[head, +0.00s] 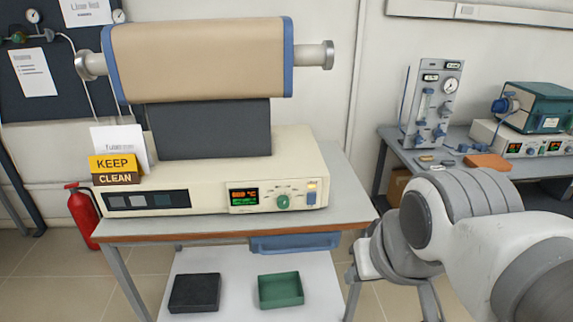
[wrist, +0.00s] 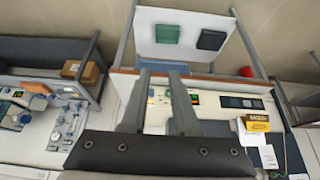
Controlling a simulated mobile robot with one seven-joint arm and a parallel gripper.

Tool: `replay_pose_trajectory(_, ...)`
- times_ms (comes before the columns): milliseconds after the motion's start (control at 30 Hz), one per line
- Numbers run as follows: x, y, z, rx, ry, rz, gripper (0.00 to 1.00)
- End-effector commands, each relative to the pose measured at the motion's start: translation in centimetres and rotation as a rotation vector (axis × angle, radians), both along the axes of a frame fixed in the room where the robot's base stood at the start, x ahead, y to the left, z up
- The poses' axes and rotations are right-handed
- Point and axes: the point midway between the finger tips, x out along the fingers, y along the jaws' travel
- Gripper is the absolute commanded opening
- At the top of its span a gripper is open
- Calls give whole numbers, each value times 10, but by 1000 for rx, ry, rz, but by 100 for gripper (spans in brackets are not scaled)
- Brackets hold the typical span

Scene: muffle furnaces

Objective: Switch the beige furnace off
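The beige furnace (head: 200,60) is a horizontal cylinder with blue end rims above a cream control base (head: 230,168) on a table. The base's front has a lit display (head: 244,197), a green knob (head: 283,201) and, right of it, a blue rocker switch (head: 311,197) below a glowing orange lamp (head: 312,186). In the wrist view, the panel (wrist: 240,103) appears upside down beyond my gripper (wrist: 163,73), and a finger partly hides it. My gripper is open and empty, with a gap between its fingers. The head view does not show the fingers.
A yellow "KEEP CLEAN" sign (head: 113,165) stands on the base's left. A black tray (head: 194,292) and a green tray (head: 281,290) lie on the lower shelf. A second bench (head: 390,135) with a green furnace (head: 540,105) stands right.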

Motion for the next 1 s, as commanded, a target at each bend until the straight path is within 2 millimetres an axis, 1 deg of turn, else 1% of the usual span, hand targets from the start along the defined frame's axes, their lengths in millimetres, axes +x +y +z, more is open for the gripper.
replay_pose_trajectory(33, 0, 0, 0, 0, 0, 0, 18)
replay_pose_trajectory(133, 0, 0, 0, 0, 0, 0, 0)
replay_pose_trajectory(1000, 0, 0, 0, 0, 0, 0, 0)
